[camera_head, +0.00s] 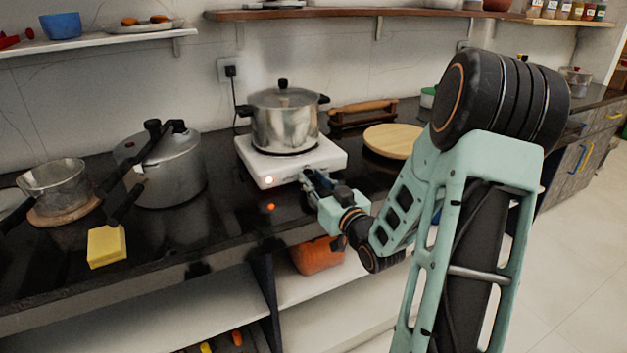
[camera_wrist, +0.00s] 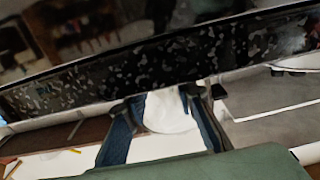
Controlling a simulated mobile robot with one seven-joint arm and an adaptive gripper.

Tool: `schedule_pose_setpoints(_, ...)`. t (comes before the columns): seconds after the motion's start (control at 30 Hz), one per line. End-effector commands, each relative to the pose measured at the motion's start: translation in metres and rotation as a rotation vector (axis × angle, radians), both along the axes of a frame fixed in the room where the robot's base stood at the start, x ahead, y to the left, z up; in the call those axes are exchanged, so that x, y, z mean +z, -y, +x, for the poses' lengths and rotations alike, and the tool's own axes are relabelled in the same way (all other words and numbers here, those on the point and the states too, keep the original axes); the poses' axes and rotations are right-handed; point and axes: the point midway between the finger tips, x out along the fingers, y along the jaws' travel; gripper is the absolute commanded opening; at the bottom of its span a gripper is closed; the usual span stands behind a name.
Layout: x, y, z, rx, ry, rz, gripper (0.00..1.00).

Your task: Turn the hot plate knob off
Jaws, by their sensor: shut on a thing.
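The white hot plate (camera_head: 272,172) sits on the dark counter with a lidded steel pot (camera_head: 284,122) on it. The fingers hide the knob in the head view. In the wrist view, my gripper (camera_wrist: 165,100) has a pale, rounded thing, apparently the knob (camera_wrist: 168,112), between its fingers, which are closed around it.
A pressure cooker (camera_head: 178,178) stands left of the hot plate, with a yellow sponge (camera_head: 106,245) in front of it. A round wooden board (camera_head: 391,140) lies to the right, and a rolling pin on a stand (camera_head: 362,108) is behind. A shelf (camera_head: 100,40) hangs above at left.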

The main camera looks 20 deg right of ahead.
Motion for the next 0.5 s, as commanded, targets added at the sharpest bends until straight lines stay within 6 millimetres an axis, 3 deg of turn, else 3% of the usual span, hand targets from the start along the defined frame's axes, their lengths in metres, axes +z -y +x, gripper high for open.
schedule_pose_setpoints(0.27,0.0007,0.0002,-0.0002,0.000,-0.003,0.057,0.00)
schedule_pose_setpoints(0.5,0.0014,0.0011,-0.0003,0.000,-0.008,0.214,0.00)
